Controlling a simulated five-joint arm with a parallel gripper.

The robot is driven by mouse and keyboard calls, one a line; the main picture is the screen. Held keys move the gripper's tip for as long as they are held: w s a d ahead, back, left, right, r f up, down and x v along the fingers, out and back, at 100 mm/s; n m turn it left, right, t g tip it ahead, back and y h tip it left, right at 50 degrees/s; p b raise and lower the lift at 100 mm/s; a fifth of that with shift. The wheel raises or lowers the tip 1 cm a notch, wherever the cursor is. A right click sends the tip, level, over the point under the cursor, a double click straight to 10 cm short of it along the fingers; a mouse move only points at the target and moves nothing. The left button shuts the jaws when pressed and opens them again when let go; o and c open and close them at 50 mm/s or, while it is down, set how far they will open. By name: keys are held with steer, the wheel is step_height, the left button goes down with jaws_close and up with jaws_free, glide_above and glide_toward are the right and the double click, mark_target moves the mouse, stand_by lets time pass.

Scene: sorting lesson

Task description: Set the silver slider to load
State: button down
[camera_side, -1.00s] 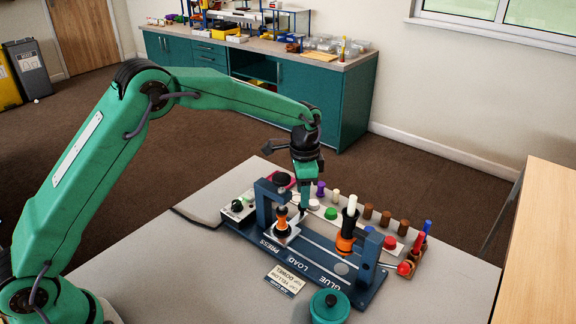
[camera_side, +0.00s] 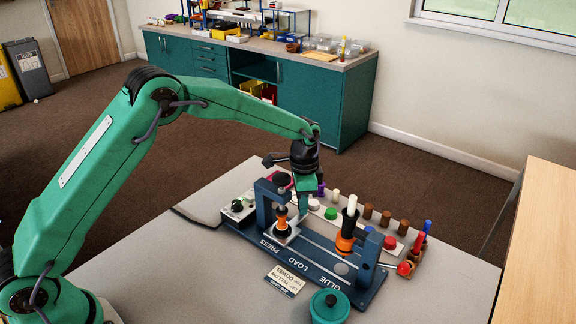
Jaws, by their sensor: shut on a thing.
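The silver slider (camera_side: 291,238) is a small metal plate on the blue rail base (camera_side: 318,273). It sits beneath the blue press frame, at the end marked PRESS. An orange and black part (camera_side: 282,221) stands upright on it. The LOAD mark (camera_side: 298,263) is in the middle of the base, to the slider's right, with GLUE beyond. My gripper (camera_side: 304,212) points down just behind the slider and is shut on it. The exact place of grip is hidden behind the press parts.
An orange-collared post with a white top (camera_side: 347,232) stands at the glue end, near a red-knobbed lever (camera_side: 404,268). A teal pot (camera_side: 329,307) and a label card (camera_side: 287,280) are in front.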

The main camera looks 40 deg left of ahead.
steer(key=shift+d, duration=2.15)
steer(key=c, duration=1.3)
jaws_free()
steer(key=shift+o, duration=0.2)
steer(key=shift+r, duration=0.2)
step_height(320, 180, up, 8)
steer(key=shift+f, duration=0.2)
